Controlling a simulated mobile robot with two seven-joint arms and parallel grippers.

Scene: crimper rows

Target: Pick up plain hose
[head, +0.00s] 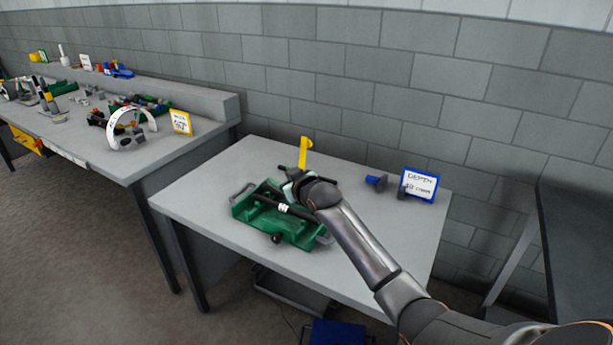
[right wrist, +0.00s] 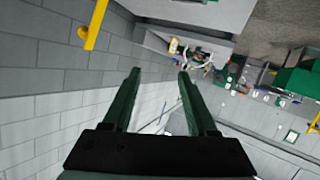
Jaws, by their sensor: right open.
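A green crimper fixture (head: 250,207) sits on the near grey table. A dark rod or hose with a white band (head: 268,202) lies across it; I cannot tell whether this is the plain hose. My right gripper (head: 288,178) is above the fixture's back right part, and my wrist hides some of it. In the right wrist view my right gripper (right wrist: 159,74) is open with nothing between its fingers. A green part (right wrist: 298,80) shows at that view's right edge, apart from the fingers. My left gripper is not in view.
A yellow upright piece (head: 306,153) stands behind my wrist. A blue knob-like part (head: 376,182) and a blue-framed sign (head: 419,185) are at the back right. A long bench (head: 95,150) with tools, another sign (head: 180,122) and a white arch is at left. The table's front left is clear.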

